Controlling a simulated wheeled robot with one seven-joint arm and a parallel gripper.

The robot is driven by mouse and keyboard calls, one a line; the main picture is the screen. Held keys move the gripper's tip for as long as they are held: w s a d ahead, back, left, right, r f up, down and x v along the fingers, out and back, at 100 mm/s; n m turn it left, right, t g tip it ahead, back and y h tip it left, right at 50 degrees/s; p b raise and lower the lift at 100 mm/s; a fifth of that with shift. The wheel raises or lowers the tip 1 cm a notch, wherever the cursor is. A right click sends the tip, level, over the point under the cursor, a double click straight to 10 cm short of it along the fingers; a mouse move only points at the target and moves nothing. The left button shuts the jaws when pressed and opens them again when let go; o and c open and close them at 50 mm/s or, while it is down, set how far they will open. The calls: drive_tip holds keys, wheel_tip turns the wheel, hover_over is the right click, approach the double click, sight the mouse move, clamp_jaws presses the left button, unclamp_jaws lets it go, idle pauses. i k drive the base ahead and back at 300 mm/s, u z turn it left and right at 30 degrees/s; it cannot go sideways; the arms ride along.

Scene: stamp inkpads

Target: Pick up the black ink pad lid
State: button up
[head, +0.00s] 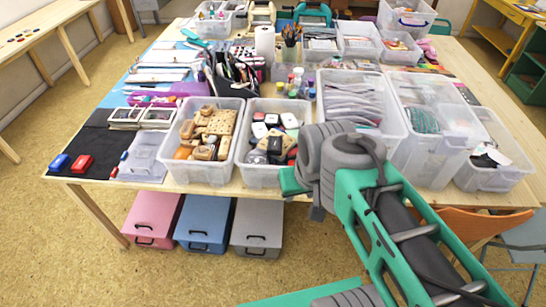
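A clear bin (262,175) on the front of the table holds several ink pads and lids in white, red and black. A small black piece (275,145) lies among them; it is too small to tell whether it is the black ink pad lid. My grey and teal arm hides part of the view there. The fingers cannot be made out, and I see nothing held.
A clear bin of wooden stamps (208,140) stands to the left. More clear bins (432,165) crowd the right. Pink, blue and grey boxes (204,222) sit under the table.

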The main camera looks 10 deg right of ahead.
sight(274, 146)
drive_tip(key=u, duration=0.95)
drive_tip(key=i, duration=0.85)
drive_tip(key=z, duration=2.65)
drive_tip(key=k, duration=1.05)
drive_tip(key=u, duration=1.75)
drive_tip(key=i, duration=0.5)
drive_tip(key=z, duration=0.05)
